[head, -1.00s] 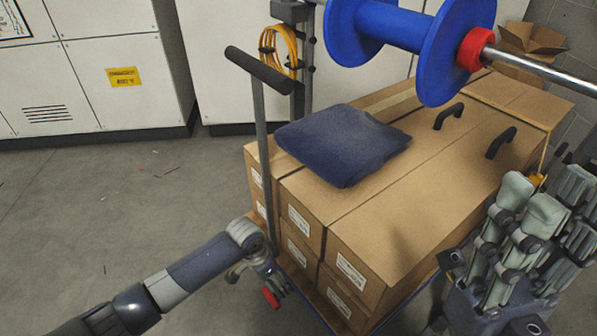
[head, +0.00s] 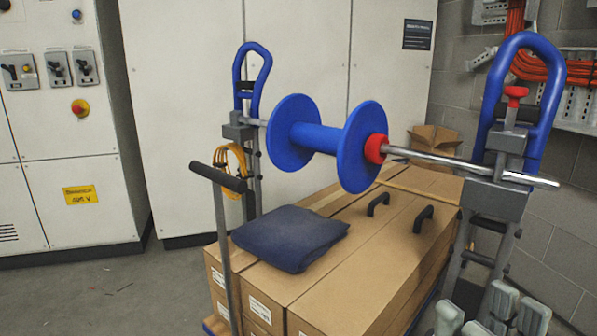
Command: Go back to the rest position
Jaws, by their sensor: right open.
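My right gripper (head: 492,315) shows only at the bottom right edge. Its pale grey fingertips are spread apart, with nothing seen between them. It is in front of the right stand and beside the cartons. The rest of the hand is cut off by the frame. My left gripper is not in view.
A cart (head: 227,262) carries long cartons (head: 345,290) with a folded navy cloth (head: 290,238) on top. A blue spool (head: 318,139) hangs on a steel bar (head: 430,157) between two stands. Grey cabinets (head: 190,110) stand behind. Floor (head: 120,295) at left is clear.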

